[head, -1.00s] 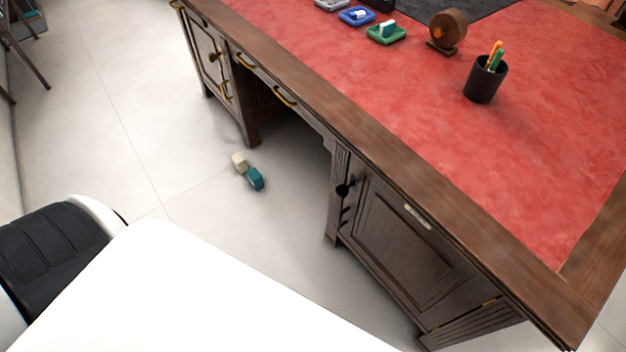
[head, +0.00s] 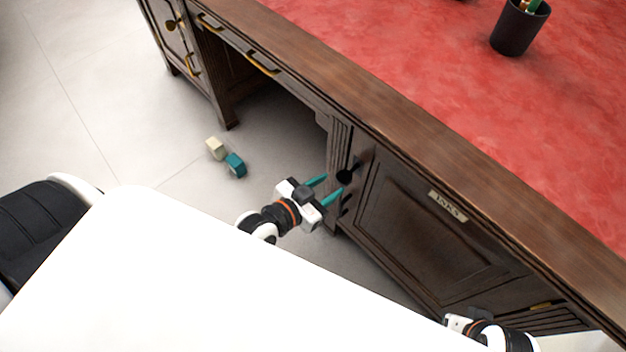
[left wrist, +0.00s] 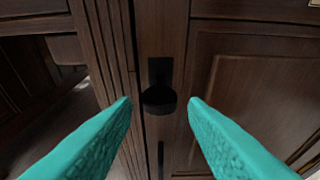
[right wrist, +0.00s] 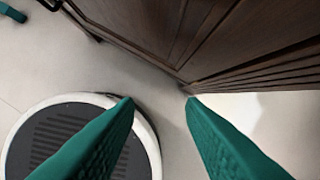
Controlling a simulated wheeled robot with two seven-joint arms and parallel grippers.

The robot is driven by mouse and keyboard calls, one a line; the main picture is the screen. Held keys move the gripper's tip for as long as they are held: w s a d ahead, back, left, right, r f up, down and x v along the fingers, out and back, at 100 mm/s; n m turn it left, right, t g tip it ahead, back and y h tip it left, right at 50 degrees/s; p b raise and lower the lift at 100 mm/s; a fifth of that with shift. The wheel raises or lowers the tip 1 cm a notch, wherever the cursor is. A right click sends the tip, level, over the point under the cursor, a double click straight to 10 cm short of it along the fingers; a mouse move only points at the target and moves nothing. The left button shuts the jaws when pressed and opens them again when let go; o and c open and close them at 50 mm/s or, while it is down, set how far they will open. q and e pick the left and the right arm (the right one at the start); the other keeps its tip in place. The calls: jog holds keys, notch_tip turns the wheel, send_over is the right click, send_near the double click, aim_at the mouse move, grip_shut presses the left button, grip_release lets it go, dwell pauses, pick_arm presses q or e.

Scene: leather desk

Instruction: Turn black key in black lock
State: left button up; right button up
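The black key (head: 346,177) shows as a dark rounded knob at the left edge of the cabinet door. In the left wrist view the black key (left wrist: 159,99) sits in front of the dark plate of the black lock (left wrist: 160,70). Its exact turn angle is too dark to tell. My left gripper (head: 333,185) is open, its teal fingertips just short of the key. In the left wrist view its fingers are on either side of the key, with gaps on both sides. My right gripper (right wrist: 160,98) is open and empty, low beside the cabinet's right end.
The cabinet door (head: 425,235) has an INKS label (head: 448,206). The desk top's wooden edge (head: 400,135) overhangs above. A black pen cup (head: 515,30) stands on the red leather. A cream block (head: 215,148) and a teal block (head: 235,165) lie on the open floor.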

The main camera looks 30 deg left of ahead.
aim_at(342, 178)
pick_arm(q)
jog(key=b+x, duration=0.1)
jog(key=x, duration=0.5)
jog(key=shift+w+d+f, duration=0.15)
jog(key=shift+w+f, duration=0.1)
jog(key=shift+w, duration=0.3)
pick_arm(e)
jog(key=v, duration=0.3)
jog(key=shift+s, duration=0.1)
pick_arm(q)
jog(key=shift+c, duration=0.3)
